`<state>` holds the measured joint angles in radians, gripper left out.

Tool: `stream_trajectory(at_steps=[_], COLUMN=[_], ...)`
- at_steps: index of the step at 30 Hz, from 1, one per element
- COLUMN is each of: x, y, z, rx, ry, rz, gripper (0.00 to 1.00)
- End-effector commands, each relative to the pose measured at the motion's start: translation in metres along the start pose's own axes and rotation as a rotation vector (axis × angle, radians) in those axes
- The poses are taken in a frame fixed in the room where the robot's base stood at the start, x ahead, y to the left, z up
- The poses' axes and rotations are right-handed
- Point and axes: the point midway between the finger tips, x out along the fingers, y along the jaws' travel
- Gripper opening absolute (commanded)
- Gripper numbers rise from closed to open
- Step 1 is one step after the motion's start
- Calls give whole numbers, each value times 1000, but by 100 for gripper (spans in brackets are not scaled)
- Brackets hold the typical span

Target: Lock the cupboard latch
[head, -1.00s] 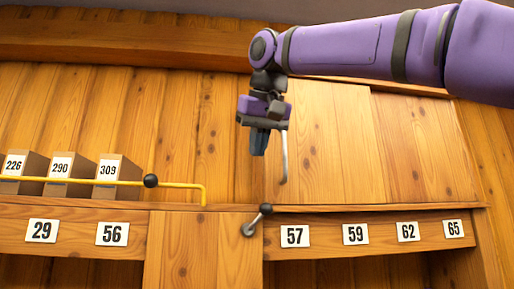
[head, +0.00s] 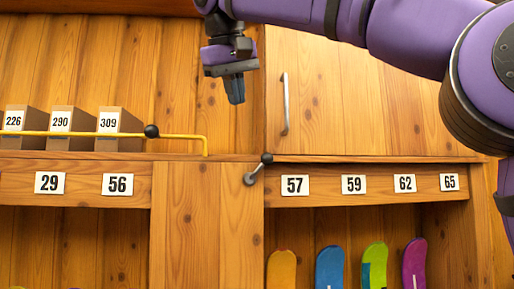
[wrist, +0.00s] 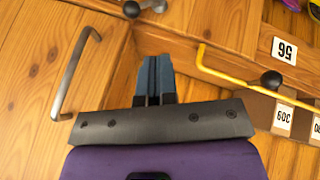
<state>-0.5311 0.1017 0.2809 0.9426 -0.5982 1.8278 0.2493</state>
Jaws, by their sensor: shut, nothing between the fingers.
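The cupboard door (head: 340,90) is a wooden panel that looks closed, with an upright metal handle (head: 286,104) near its left edge. The latch (head: 258,168) is a short grey lever with a black knob, below the door's lower left corner. Its knob points up and right from its round pivot. My gripper (head: 236,98) is shut and empty, pointing down, left of the handle and above the latch, apart from both. In the wrist view my gripper (wrist: 155,65) shows the latch (wrist: 148,6) beyond its tips, partly cut off at the top edge.
A yellow rail (head: 100,134) with a black ball (head: 151,131) runs in front of numbered boxes (head: 70,122) at left, ending near the latch. Number plates line the shelf edge (head: 330,185). Several coloured boards (head: 329,265) stand below. Space around my gripper is clear.

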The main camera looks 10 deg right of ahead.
Motion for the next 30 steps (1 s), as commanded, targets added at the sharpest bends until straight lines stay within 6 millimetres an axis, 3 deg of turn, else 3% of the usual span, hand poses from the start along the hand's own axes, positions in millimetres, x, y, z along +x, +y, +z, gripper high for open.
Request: stream_trajectory(at_steps=[7,20,30], x=[23,102,126], y=[1,0,27], z=[1,1,3], rx=[1,0,1], ry=[-3,-2,-1], rz=[2,0,-1], gripper=[0,0,0])
